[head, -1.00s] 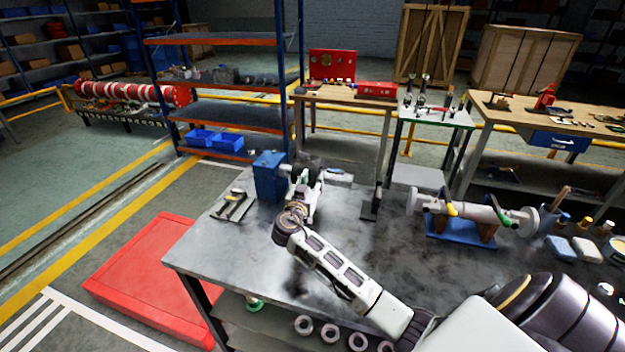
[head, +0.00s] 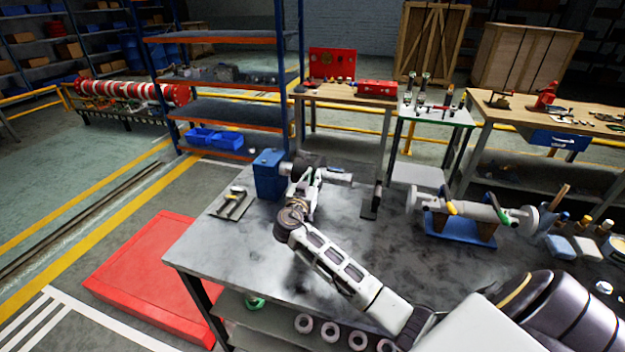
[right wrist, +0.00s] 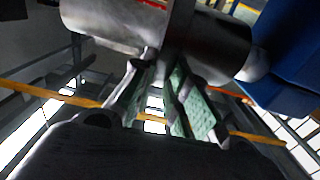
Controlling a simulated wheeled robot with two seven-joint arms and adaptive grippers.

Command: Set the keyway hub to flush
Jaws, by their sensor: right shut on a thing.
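My right gripper (head: 312,177) is at the machine on the back left of the steel table, beside a blue housing (head: 268,176). A dark cylinder (head: 306,159) and a grey cylindrical part (head: 340,178) lie in line to the right of that housing. In the right wrist view the green-padded fingers (right wrist: 166,75) converge on a grey piece (right wrist: 172,22) between a bright steel cylinder (right wrist: 108,22) and a darker one. I take this piece for the keyway hub, but its keyway and face are hidden. My left gripper is out of view.
A mat with small tools (head: 233,204) lies left of the machine. A dark upright bracket (head: 373,200) stands to the right, then a shaft on a blue cradle (head: 460,229). A red platform (head: 150,285) is on the floor.

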